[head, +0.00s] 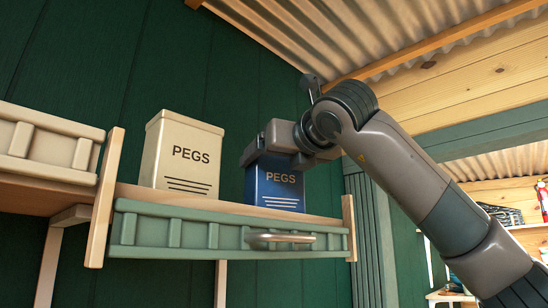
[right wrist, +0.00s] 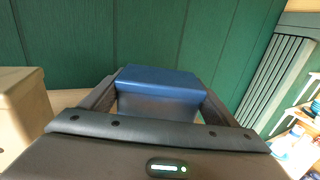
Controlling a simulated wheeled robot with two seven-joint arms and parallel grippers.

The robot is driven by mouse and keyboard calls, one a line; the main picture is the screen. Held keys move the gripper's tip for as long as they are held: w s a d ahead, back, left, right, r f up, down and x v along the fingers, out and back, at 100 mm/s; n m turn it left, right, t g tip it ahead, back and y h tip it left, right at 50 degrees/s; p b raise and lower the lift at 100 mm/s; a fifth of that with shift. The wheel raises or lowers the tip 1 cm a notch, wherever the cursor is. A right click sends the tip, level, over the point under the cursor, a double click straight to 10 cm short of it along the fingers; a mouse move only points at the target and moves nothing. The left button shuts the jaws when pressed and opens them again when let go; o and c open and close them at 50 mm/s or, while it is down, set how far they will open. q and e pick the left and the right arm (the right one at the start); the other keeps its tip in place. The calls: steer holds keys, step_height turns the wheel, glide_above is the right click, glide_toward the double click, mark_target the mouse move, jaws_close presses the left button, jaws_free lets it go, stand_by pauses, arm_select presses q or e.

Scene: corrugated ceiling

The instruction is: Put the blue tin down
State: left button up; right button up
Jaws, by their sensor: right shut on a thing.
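The blue tin (head: 276,188), marked PEGS, is upright at the right part of a wooden shelf (head: 150,194), behind the green front rail. My right gripper (head: 272,160) comes from above and right and is shut on the tin's upper part. In the right wrist view the tin's blue top (right wrist: 160,77) shows between the two fingers. The rail hides the tin's base in the head view, so I cannot tell whether it touches the shelf. My left gripper is not in view.
A cream tin (head: 185,158), also marked PEGS, stands left of the blue tin with a gap between. The green slatted rail (head: 180,231) with a metal handle (head: 280,238) runs along the shelf front. A wooden post (head: 349,226) ends the shelf at right. A green wall is behind.

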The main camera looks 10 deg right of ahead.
steer(key=shift+s, duration=0.1)
steer(key=o, duration=2)
steer(key=shift+f, duration=0.1)
steer(key=shift+a, duration=0.1)
steer(key=shift+r, duration=0.2)
steer(key=shift+s+d+b, duration=0.4)
steer(key=shift+s+b, duration=0.65)
steer(key=shift+s, duration=0.9)
steer(key=shift+s+d+b, duration=0.35)
steer(key=shift+s+b, duration=0.65)
steer(key=shift+s, duration=1)
steer(key=shift+s+d+b, duration=0.4)
steer(key=shift+s+b, duration=0.65)
steer(key=shift+s, duration=0.9)
